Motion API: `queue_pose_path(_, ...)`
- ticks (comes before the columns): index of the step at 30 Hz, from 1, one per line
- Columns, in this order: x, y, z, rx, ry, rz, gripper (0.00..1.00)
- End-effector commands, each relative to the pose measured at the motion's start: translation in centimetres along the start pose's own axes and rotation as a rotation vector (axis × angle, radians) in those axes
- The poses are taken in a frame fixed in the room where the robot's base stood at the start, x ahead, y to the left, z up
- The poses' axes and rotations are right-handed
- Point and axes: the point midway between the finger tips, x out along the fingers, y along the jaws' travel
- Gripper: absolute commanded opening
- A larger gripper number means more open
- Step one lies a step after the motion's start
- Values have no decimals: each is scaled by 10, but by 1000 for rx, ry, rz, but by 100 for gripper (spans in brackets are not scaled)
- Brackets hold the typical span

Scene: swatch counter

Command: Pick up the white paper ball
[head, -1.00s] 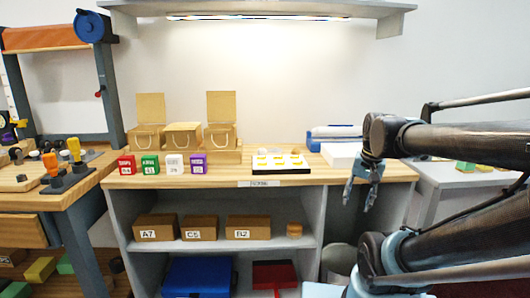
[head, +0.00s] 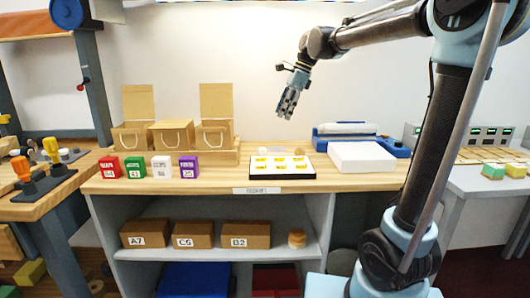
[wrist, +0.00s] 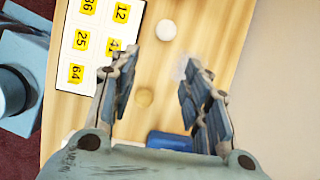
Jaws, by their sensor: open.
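A small white round ball (wrist: 166,30), which looks like the white paper ball, lies on the wooden counter in the wrist view, beyond my fingertips and near the top edge. In the head view it is a small pale shape (head: 262,151) behind the number tray. My gripper (head: 287,106) hangs in the air above the back of the counter, pointing down. In the wrist view my gripper (wrist: 155,68) is open, with nothing between its fingers touching them. A beige round piece (wrist: 145,97) shows on the counter between the fingers, below them.
The white tray of yellow number tags (head: 280,167) lies in front of the ball. A faint translucent piece (wrist: 181,68) shows by the right finger. A white box (head: 362,157) and a blue device (head: 345,140) stand to the right. Coloured boxes (head: 136,168) and kraft bags (head: 172,134) stand left.

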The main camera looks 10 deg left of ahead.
Motion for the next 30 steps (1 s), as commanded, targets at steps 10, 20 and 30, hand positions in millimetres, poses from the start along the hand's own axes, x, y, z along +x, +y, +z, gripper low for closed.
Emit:
queue_pose_path(10, 27, -10, 10, 54, -11, 9, 44)
queue_pose_path(20, 84, -10, 9, 55, -11, 7, 44)
queue_pose_path(30, 120, -9, 9, 56, -11, 7, 44)
